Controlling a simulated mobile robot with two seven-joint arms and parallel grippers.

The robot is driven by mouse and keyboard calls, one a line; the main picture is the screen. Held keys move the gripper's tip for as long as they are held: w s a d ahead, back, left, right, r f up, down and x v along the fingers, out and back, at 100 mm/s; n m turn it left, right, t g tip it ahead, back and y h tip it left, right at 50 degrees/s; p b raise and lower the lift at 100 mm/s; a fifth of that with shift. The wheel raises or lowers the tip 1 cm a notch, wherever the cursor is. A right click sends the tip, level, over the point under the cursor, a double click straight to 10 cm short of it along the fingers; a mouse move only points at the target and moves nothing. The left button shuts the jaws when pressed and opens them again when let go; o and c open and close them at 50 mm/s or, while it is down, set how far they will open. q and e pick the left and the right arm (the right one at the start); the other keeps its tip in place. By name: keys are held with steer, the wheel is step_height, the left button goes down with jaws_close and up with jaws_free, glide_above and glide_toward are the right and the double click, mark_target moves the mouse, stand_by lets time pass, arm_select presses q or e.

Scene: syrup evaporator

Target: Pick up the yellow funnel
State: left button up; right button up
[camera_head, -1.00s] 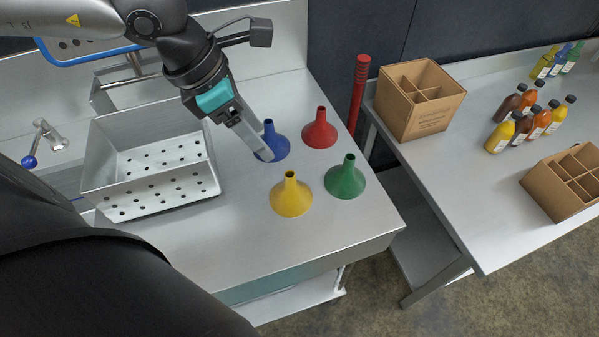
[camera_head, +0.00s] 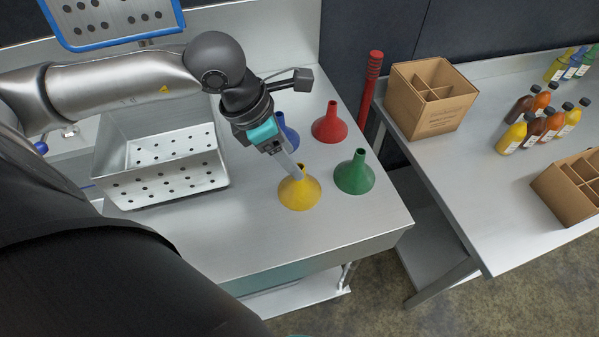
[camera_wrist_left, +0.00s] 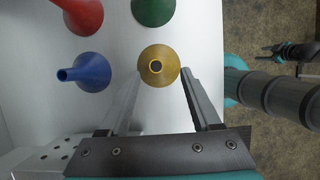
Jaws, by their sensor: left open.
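The yellow funnel (camera_head: 300,192) stands spout up on the steel counter, nearest the counter's front edge. My left gripper (camera_head: 297,172) is above it, pointing down, with its fingers near the spout. In the left wrist view the yellow funnel (camera_wrist_left: 158,66) lies at the fingertips, and the open left gripper (camera_wrist_left: 160,75) has one finger to each side of it. Nothing is held. Whether the fingers touch the funnel I cannot tell.
A blue funnel (camera_head: 287,140), a red funnel (camera_head: 330,124) and a green funnel (camera_head: 354,173) stand close by. A perforated steel basin (camera_head: 165,190) is at the left. A side table (camera_head: 480,215) bears cardboard boxes and bottles. The counter in front is clear.

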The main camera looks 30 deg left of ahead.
arm_select(q)
glide_above(301, 195)
steer(key=w+a, duration=0.2)
steer(key=shift+d+f, duration=0.2)
steer(key=shift+f, duration=2.45)
jaws_close()
